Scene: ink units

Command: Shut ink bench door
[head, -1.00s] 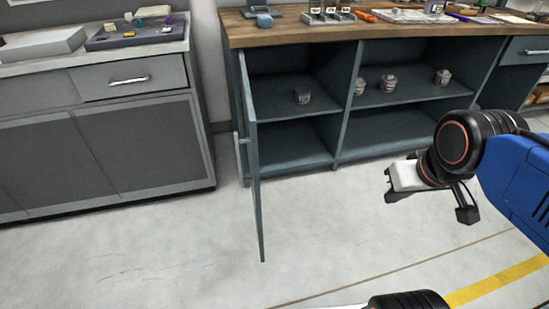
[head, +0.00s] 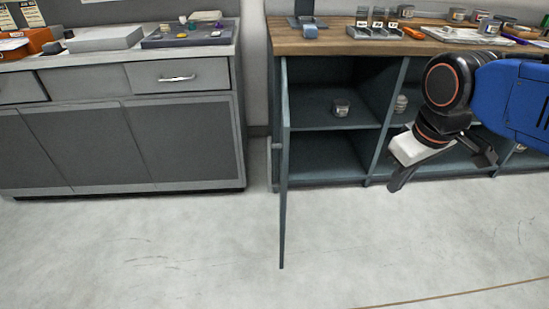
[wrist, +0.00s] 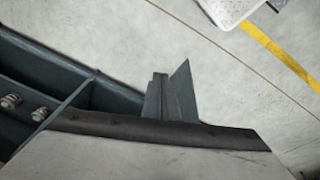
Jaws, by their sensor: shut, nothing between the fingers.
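The ink bench (head: 330,47) has a wooden top and a dark teal open-fronted cabinet below. Its left door (head: 283,190) stands wide open, hinged at the bench's left end and seen almost edge-on, jutting out over the floor. A handle (head: 275,146) shows on the door's left face. My gripper (head: 395,184) is shut and empty, pointing down and left, to the right of the door and apart from it. In the wrist view, the shut fingers (wrist: 170,97) show against the floor, with the cabinet shelves (wrist: 60,85) at left.
Small jars (head: 341,107) stand on the shelves inside. A grey cabinet (head: 120,140) stands to the left, with a gap between it and the bench. Bottles and trays (head: 372,30) sit on the bench top. The floor (head: 200,250) in front is clear.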

